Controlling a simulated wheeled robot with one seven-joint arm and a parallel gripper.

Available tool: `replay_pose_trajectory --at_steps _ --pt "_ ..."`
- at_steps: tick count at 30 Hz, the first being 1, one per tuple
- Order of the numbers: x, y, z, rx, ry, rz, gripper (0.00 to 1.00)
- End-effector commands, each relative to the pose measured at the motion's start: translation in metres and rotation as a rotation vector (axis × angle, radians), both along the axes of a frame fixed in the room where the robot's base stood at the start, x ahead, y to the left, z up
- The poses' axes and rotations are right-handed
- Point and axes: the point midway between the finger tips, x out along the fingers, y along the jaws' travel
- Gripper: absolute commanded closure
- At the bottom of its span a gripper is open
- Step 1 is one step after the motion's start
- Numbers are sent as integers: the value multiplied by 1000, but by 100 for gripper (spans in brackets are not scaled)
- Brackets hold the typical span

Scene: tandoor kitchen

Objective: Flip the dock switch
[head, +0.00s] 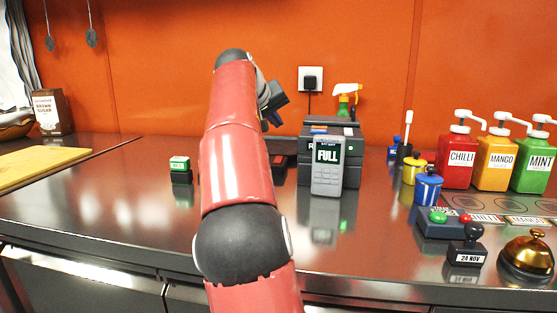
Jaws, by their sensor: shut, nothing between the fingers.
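A dark dock-like box (345,135) stands at the back of the counter, with a small green spot on its top right. A grey handheld terminal (327,178) with a screen reading FULL stands upright in front of it, hiding part of its face. I cannot make out which part is the dock switch. My gripper (273,115) is shut and empty, raised left of the dock and pointing down toward the back. My red arm partly hides it and the counter's middle. A dark and red object (279,162) shows partly beside the arm, below the gripper.
A small green-topped block (179,164) stands left of my arm. A button box (443,223), date stamp (467,246), brass bell (527,255) and sauce bottles (457,158) crowd the right. A plug (310,83) sits in the wall socket. The counter's front left is clear.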

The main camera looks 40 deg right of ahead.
Motion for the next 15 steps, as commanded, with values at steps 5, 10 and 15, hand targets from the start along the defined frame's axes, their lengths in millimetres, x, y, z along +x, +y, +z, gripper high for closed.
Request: replay_pose_trajectory --at_steps 5,10,15 --pt "2 -1 -26 3 3 3 100" --pt "3 -4 -51 1 2 2 100" --pt "5 -6 -69 1 0 1 100"
